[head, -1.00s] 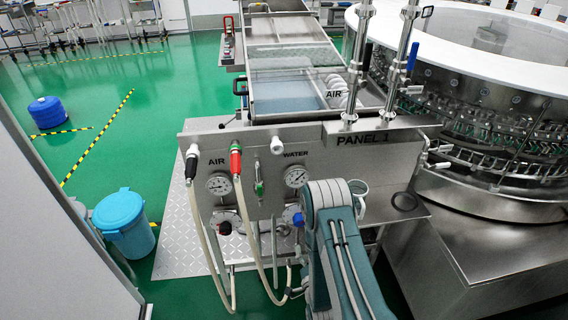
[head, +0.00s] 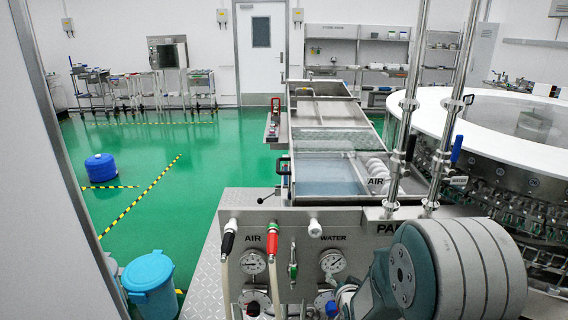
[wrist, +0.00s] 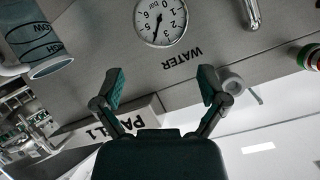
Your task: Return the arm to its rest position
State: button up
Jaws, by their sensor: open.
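My gripper (wrist: 160,90) is open and empty in the wrist view, its two fingers spread apart in front of the grey metal panel (wrist: 165,65). The panel's water gauge (wrist: 160,20) shows beyond the fingertips, upside down. In the head view my arm (head: 410,270) is folded at the lower right, and its thick joint covers part of the panel's name plate. The gripper's fingers are hidden in the head view. The panel (head: 270,222) carries an air gauge (head: 252,262), a black-ended hose (head: 228,240) and a red-ended hose (head: 272,240).
The rotary washer (head: 480,130) stands close at the right, with upright steel poles (head: 408,100) beside it. A light blue bin (head: 150,285) is at the lower left, and a blue drum (head: 100,167) farther back.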

jog(key=s+r+n+g, duration=0.2)
jog(key=s+r, duration=0.4)
jog(key=r, duration=0.3)
jog(key=s+r+n+g, duration=0.1)
jog(key=s+r, duration=0.3)
jog(key=s, duration=0.8)
jog(key=s+r+n+g, duration=0.2)
jog(key=s+r+g, duration=0.2)
jog(key=s, duration=0.8)
jog(key=shift+s+r, duration=0.2)
jog(key=shift+r, duration=0.55)
